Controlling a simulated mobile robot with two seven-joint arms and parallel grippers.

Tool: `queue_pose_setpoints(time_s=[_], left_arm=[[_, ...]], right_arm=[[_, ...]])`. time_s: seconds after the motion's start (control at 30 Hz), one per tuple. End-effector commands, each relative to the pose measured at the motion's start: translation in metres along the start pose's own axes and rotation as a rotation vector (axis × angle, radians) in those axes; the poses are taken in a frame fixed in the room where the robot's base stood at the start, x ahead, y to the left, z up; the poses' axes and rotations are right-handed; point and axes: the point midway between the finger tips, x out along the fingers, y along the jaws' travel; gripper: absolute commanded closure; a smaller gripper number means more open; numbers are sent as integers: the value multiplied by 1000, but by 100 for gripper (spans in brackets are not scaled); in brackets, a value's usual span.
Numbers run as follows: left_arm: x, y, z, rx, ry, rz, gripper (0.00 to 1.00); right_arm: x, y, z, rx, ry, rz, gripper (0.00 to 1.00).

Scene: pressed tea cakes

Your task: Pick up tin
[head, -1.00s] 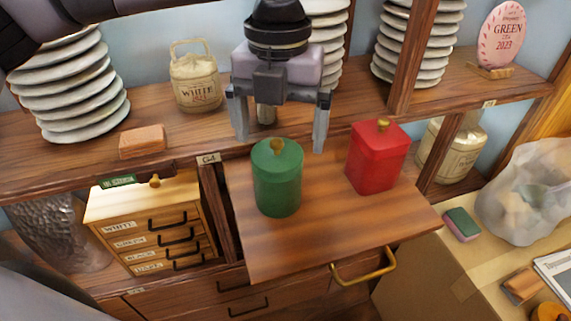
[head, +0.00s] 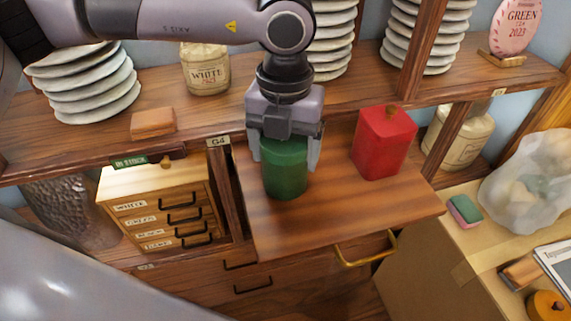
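A round green tin (head: 285,178) stands upright on a pull-out wooden board (head: 330,215). My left gripper (head: 284,165) points down over it, with one finger on each side of its upper part. The gripper's body hides the tin's knob and most of its lid. I cannot tell whether the fingers press on the tin or stand just clear of it. A square red tin (head: 383,142) with a knob stands on the same board to the right, apart from the gripper. My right gripper is not in view.
Stacked plates (head: 95,85), a white jar (head: 205,68) and a tan brick (head: 153,123) stand on the shelf behind. A small drawer chest (head: 160,205) is at left. A cardboard box (head: 440,250) and plastic bag (head: 530,185) are at right. The board's front is clear.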

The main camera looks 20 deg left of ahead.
Motion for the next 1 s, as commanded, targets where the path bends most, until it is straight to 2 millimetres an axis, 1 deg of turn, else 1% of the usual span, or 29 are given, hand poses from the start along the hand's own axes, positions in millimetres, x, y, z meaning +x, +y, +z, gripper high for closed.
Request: queue_pose_setpoints(time_s=[0.33,0.47,0.53,0.67,0.77,0.9,1.0], left_arm=[[-3,0,0,0,-2,-1,53],[-12,-1,1,0,-4,-2,53],[-22,-1,1,0,-4,-2,53],[-48,-1,1,-1,-7,-3,53],[-76,-1,1,-2,-8,-3,53],[-118,-1,1,-1,-6,-3,53],[-146,-1,0,-1,-5,-3,53]], right_arm=[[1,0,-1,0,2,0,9],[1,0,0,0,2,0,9],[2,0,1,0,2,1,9],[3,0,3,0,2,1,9],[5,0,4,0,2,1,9],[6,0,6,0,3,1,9],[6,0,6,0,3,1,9]])
